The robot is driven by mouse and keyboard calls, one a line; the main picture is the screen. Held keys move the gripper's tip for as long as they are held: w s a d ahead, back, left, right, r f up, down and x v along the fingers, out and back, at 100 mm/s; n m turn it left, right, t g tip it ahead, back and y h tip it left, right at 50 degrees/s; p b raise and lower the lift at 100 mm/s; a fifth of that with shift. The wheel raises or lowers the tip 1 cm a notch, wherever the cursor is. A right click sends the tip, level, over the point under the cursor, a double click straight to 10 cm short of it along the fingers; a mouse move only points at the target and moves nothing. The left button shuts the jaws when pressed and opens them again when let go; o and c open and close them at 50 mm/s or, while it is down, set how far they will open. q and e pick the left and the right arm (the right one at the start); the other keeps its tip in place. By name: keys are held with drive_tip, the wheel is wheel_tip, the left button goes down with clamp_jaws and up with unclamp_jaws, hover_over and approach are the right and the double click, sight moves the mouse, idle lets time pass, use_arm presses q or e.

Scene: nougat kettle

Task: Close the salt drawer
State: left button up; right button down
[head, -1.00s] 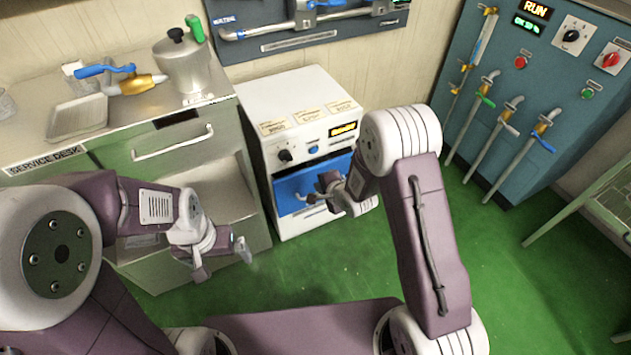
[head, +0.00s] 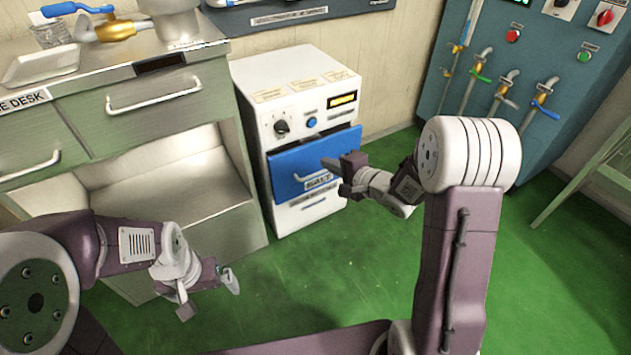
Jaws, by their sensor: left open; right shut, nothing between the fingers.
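The salt drawer (head: 292,168) has a blue front with a SALT label and a pale handle. It sits in the white cabinet (head: 253,108) and its front appears to stand a little proud of the cabinet, with a dark strip along the top. My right gripper (head: 330,167) is shut and empty, its tip in front of the right half of the blue front, hiding part of it. I cannot tell whether it touches. My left gripper (head: 210,295) is open and empty, low over the green floor, left of the cabinet and away from the drawer.
The service desk (head: 85,115) with drawers and an open shelf (head: 160,190) stands left of the cabinet. A blue panel with pipes and valves (head: 520,75) stands at the back right. Green floor (head: 330,270) is clear before the cabinet.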

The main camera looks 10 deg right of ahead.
drive_tip(key=m+t+h+b, duration=0.1)
drive_tip(key=b, duration=0.2)
approach(317, 147)
drive_tip(key=p+x, duration=0.2)
drive_tip(key=f+p+x, duration=0.1)
drive_tip(key=x, duration=0.2)
drive_tip(key=shift+a+p, duration=0.15)
drive_tip(key=shift+p, duration=0.25)
drive_tip(key=shift+w+a+r, duration=0.2)
drive_tip(key=shift+w, duration=0.35)
use_arm(q)
wheel_tip(317, 147, down, 3)
drive_tip(key=shift+r, duration=0.1)
use_arm(e)
drive_tip(key=shift+r, duration=0.1)
